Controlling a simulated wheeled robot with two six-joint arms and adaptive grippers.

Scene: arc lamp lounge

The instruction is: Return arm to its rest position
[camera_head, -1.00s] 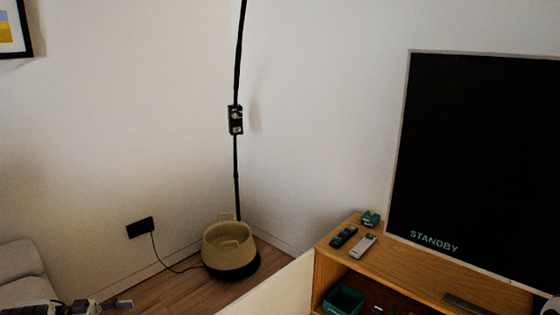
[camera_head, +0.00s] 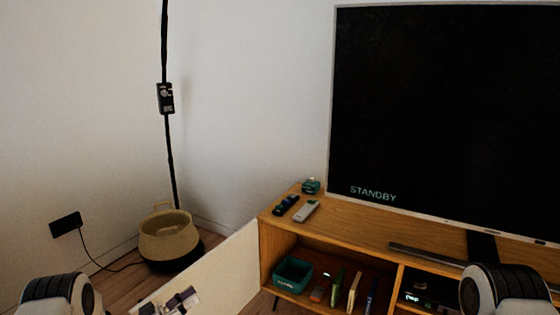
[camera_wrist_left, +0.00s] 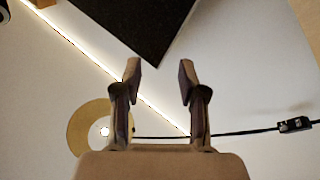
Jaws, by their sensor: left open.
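My left gripper (camera_head: 181,300) shows small at the bottom of the head view, in front of the open white cabinet door (camera_head: 215,275). In the left wrist view its two fingers (camera_wrist_left: 160,72) stand apart with nothing between them. A round part of my left arm fills the bottom left corner of the head view. A similar part of my right arm shows at the bottom right. My right gripper is out of view.
A wooden TV cabinet (camera_head: 345,228) holds remotes on top, with a green bin (camera_head: 293,274) and several upright items inside. A black screen (camera_head: 440,105) reads STANDBY. A basket (camera_head: 168,238) and a black pole with a switch box (camera_head: 165,98) stand left.

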